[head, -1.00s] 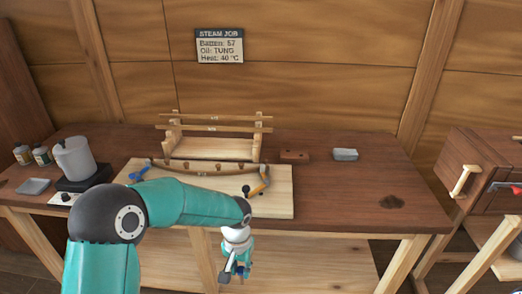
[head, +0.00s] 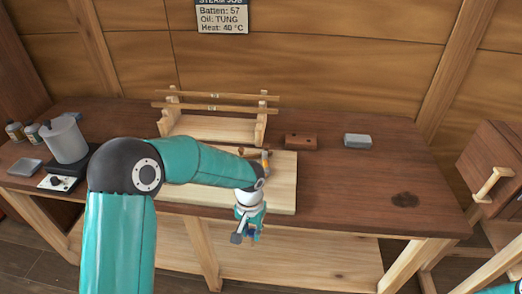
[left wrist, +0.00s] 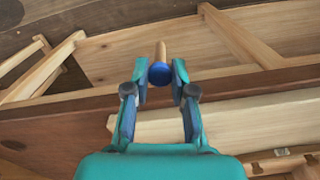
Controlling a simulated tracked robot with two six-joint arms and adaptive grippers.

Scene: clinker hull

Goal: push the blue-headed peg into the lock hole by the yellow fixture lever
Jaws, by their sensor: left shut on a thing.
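My left gripper (head: 249,236) hangs in front of the bench's front edge in the head view. In the left wrist view its fingers (left wrist: 160,76) are shut on the blue-headed peg. The peg's round blue head (left wrist: 160,73) faces the camera and its wooden shaft points away. In the head view the peg is too small to make out. My forearm covers most of the fixture, and the lock hole cannot be seen. My right gripper is not in view.
A wooden rack with battens (head: 213,126) stands behind the board. A pot (head: 65,140) on a heater stands at left. The bench's right part is mostly clear.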

